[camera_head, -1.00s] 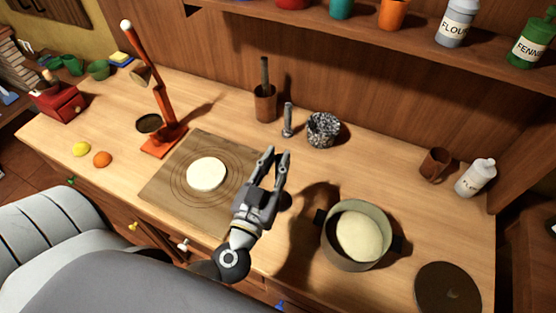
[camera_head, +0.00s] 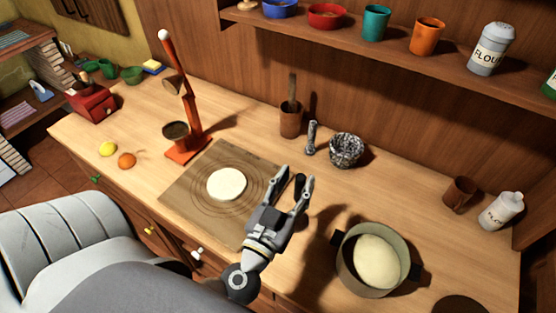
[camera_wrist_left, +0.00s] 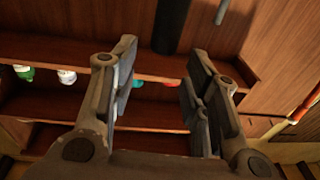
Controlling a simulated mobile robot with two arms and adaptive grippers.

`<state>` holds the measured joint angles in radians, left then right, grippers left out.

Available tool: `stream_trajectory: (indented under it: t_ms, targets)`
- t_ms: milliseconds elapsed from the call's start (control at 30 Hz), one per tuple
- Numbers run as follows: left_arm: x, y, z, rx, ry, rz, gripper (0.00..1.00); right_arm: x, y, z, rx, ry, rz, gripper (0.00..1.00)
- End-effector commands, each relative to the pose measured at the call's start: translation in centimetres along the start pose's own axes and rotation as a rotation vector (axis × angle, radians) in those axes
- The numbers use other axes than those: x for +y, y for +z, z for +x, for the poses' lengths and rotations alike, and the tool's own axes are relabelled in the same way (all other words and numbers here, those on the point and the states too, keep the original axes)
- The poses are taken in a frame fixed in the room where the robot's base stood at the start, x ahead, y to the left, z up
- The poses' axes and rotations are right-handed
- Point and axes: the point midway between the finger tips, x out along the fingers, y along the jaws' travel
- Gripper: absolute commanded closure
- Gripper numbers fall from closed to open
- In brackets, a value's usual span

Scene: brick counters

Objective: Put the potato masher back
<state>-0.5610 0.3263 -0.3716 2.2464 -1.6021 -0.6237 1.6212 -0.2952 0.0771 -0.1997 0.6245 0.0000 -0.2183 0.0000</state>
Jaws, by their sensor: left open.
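A grey metal tool (camera_head: 311,138) stands at the back of the counter. My right gripper is not in view.
A pot (camera_head: 344,272) with dough stands right of the gripper. A wooden board (camera_head: 190,190) with flat dough lies left. Behind are a brown cup (camera_head: 290,122) with a handle and a speckled pot (camera_head: 346,150). A red stand (camera_head: 190,115) rises at left.

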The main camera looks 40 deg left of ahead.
Motion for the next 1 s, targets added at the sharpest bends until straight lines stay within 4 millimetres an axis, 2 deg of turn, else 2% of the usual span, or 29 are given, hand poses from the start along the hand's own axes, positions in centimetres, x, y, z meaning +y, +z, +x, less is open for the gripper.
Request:
stream_trajectory:
  t_ms: [33,300,400,500,700,1000]
  targets:
    - [0.0,0.9,-1.1,-0.005,0.0,-0.002,0.57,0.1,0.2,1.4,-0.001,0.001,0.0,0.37]
    - [0.0,1.0,-6.4,-0.006,0.003,-0.001,0.57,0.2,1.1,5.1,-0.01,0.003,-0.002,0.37]
    - [0.0,0.8,-7.9,-0.004,0.001,-0.001,0.57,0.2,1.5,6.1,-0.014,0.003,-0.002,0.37]
    - [0.0,0.6,-9.3,-0.006,0.002,0.001,0.57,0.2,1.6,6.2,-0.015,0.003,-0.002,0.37]
    - [0.0,0.2,-10.6,-0.001,0.0,0.0,0.57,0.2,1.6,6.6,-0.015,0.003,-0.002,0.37]
    - [0.0,0.1,-10.8,0.0,0.0,-0.001,0.57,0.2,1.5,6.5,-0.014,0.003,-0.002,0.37]
